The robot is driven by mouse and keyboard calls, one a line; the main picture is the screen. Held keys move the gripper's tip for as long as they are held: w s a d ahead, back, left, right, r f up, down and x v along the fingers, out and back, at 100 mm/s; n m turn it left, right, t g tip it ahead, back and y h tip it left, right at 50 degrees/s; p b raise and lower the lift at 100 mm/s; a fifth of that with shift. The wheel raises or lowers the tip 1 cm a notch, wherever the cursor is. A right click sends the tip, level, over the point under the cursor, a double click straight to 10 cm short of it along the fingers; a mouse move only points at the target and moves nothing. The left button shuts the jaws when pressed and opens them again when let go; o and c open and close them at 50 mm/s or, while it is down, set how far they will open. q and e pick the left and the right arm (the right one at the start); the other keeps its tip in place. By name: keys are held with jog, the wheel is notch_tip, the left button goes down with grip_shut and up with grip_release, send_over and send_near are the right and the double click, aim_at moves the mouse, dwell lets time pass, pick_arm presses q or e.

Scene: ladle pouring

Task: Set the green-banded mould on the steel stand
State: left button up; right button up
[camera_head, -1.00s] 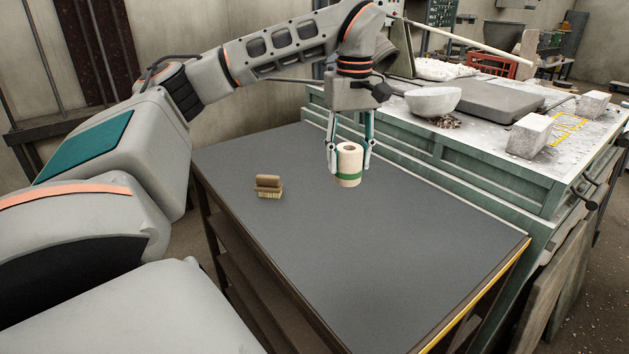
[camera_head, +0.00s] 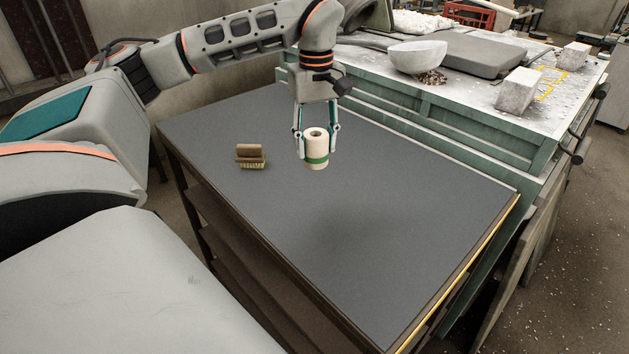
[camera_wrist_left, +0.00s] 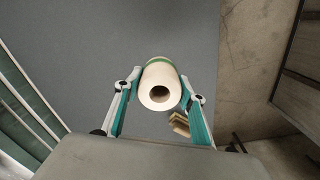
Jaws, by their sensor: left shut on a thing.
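The green-banded mould (camera_head: 316,148) is a cream cylinder with a hole in its top and a green band low around it. My left gripper (camera_head: 318,146) is shut on it, one finger on each side, and the mould is upright. It appears to be held above the dark grey table top (camera_head: 370,220); the gap below it is hard to judge. In the left wrist view the mould (camera_wrist_left: 160,88) sits between the two teal fingers (camera_wrist_left: 160,95), its holed end facing the camera. I do not see the steel stand. My right gripper is not in view.
Behind is a green bench (camera_head: 440,110) with a white bowl (camera_head: 417,57), pale blocks (camera_head: 517,91) and a grey slab (camera_head: 470,52). The table's front and right are clear.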

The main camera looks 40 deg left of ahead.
pick_arm(q)
notch_tip(320, 180, down, 12)
jog(key=shift+f, duration=0.1)
dwell(0.4)
jog(key=shift+f, duration=0.1)
jog(key=o, duration=1.3)
jog(key=shift+f, duration=0.1)
notch_tip(320, 180, up, 12)
jog(key=shift+r, duration=0.2)
